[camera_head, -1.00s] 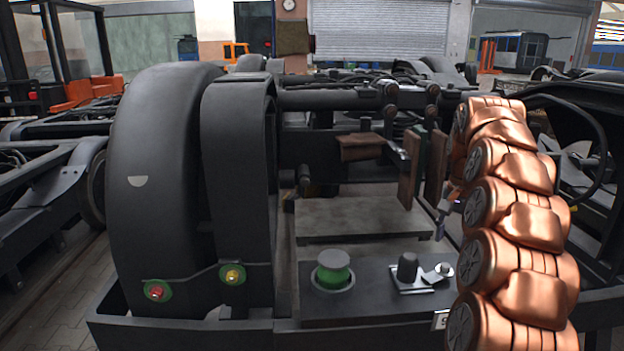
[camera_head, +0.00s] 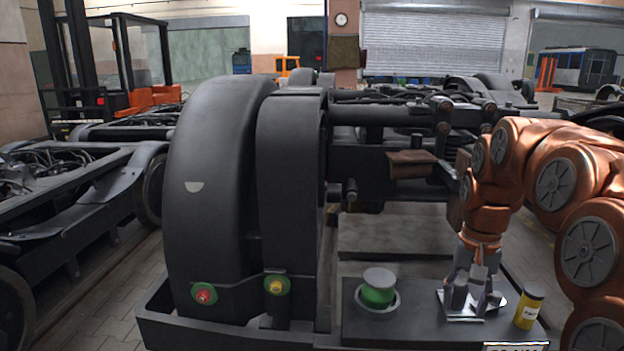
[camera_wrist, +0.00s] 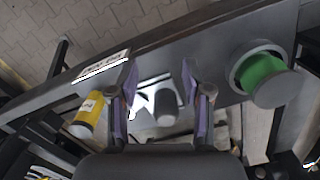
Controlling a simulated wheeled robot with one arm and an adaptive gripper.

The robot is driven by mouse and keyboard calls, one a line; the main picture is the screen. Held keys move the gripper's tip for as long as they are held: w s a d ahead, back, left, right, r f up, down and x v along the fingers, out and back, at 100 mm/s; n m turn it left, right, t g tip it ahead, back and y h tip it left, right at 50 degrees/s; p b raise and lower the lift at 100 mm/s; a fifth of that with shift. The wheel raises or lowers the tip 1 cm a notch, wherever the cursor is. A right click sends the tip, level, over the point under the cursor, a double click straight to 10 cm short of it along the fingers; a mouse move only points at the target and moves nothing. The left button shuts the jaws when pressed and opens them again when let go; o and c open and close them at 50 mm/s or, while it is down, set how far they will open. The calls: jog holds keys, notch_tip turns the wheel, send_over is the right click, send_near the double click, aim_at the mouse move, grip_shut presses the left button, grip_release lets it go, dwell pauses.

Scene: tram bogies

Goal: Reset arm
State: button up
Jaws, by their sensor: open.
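My copper-coloured arm (camera_head: 558,185) bends down at the right in the head view. My gripper (camera_head: 474,285) points down over the metal plate (camera_head: 452,318) on the dark tray. In the wrist view my gripper (camera_wrist: 160,82) has its two purple-lined fingers apart. A dark grey cylinder (camera_wrist: 166,105) shows in the gap between them, with space on both sides. It stands on the plate in the head view (camera_head: 459,293), close to the fingers. I cannot tell whether the fingertips reach its height.
A green cylinder with a grey top (camera_head: 379,289) stands left of the plate. A yellow labelled can (camera_head: 528,308) stands right of it. A large black wheel cover (camera_head: 213,180) rises at the left. A dark bar (camera_head: 385,107) runs behind the tray.

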jog(key=s+a+f+n+g, duration=0.1)
jog(key=s+a+f+n, duration=0.2)
jog(key=s, duration=0.7)
jog(key=s+a+f, duration=0.4)
jog(key=s, duration=0.5)
jog(key=s+a+f+n+g, duration=0.1)
jog(key=s+a+f+n, duration=0.2)
jog(key=s, duration=0.7)
notch_tip(320, 180, up, 12)
jog(key=w+t+p, duration=0.1)
jog(key=p, duration=1.1)
jog(key=shift+r+m, duration=0.15)
jog(key=shift+m, duration=0.25)
jog(key=shift+c, duration=0.7)
